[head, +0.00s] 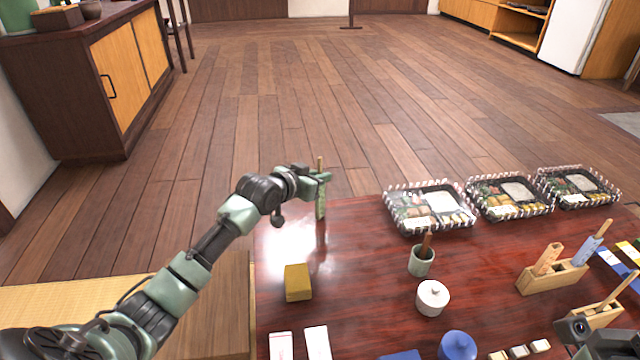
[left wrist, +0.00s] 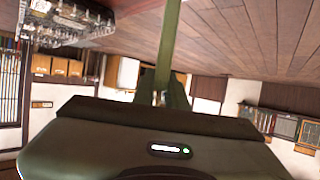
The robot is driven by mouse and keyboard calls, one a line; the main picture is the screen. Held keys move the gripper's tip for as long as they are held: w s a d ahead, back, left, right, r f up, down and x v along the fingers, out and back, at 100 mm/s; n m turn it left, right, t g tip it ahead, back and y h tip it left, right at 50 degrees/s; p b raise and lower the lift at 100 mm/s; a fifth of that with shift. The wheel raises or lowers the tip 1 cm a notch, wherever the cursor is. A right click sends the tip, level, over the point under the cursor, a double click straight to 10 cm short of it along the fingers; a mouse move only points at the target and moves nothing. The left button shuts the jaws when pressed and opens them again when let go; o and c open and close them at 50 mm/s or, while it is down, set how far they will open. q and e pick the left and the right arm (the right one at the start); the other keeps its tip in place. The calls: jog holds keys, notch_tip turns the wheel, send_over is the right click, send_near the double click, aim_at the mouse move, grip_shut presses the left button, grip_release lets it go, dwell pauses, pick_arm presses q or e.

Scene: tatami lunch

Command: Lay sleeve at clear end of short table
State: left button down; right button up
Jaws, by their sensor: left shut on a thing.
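My left gripper (head: 320,177) is shut on a green patterned sleeve (head: 320,205) with a light wooden tip showing above the fingers. The sleeve stands upright in the grip over the far left corner of the dark red table (head: 350,270). I cannot tell whether its lower end touches the table. In the left wrist view the sleeve (left wrist: 168,45) is a narrow green strip running up from the fingers. Part of my right arm shows at the lower right of the head view; its fingertips cannot be made out.
Three clear-lidded lunch boxes (head: 429,207) line the far edge. A yellow-brown block (head: 298,282), a green cup with a stick (head: 421,261), a white lidded pot (head: 432,297) and a wooden holder with sleeves (head: 552,279) stand on the table. The far left area is clear.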

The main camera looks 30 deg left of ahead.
pick_arm(q)
jog(key=shift+f, duration=0.2)
jog(key=shift+f, duration=0.15)
jog(key=c, duration=1.4)
grip_release()
jog(key=shift+c, duration=0.2)
